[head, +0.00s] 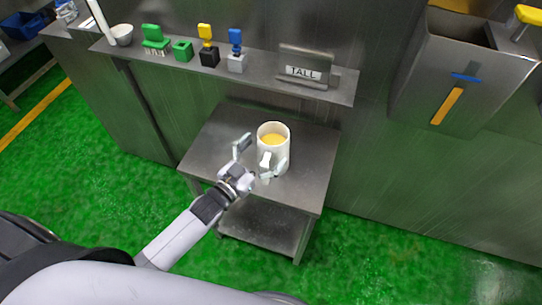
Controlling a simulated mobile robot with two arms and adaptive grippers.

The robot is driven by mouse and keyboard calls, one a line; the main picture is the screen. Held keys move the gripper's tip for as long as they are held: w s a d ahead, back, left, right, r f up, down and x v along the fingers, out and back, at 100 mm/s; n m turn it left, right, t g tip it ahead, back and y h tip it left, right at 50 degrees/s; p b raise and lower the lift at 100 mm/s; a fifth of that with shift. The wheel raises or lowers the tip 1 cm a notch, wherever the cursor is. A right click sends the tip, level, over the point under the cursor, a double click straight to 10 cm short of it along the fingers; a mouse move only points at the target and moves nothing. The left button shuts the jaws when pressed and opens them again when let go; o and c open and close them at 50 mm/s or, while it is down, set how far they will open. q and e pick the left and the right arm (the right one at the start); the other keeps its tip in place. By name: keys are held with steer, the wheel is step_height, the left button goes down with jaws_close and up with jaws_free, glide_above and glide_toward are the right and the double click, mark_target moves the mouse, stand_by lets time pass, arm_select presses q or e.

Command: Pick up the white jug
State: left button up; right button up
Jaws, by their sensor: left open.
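The white jug (266,161) stands upright on a small steel table (213,137) and holds something yellow. Its handle faces toward me. My left gripper (259,156) is open at the near side of the jug, with one finger to the left of it and the other at its lower right, by the handle. I cannot tell whether the fingers touch the jug. My right gripper is not in view.
A wall shelf (262,83) above the table carries a "TALL" sign (303,74), yellow and blue stamps, green items and a white mortar (121,35). A steel bin (460,70) juts out at the right. Green floor is open around the table.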

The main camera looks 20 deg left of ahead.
arm_select(q)
steer(key=shift+w+d, duration=0.1)
steer(key=shift+w, duration=0.15)
steer(key=shift+c, duration=0.4)
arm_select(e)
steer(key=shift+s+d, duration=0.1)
arm_select(q)
steer(key=c, duration=0.5)
steer(key=shift+s, duration=0.1)
steer(key=c, duration=1.5)
steer(key=shift+r, duration=0.15)
steer(key=shift+c, duration=0.4)
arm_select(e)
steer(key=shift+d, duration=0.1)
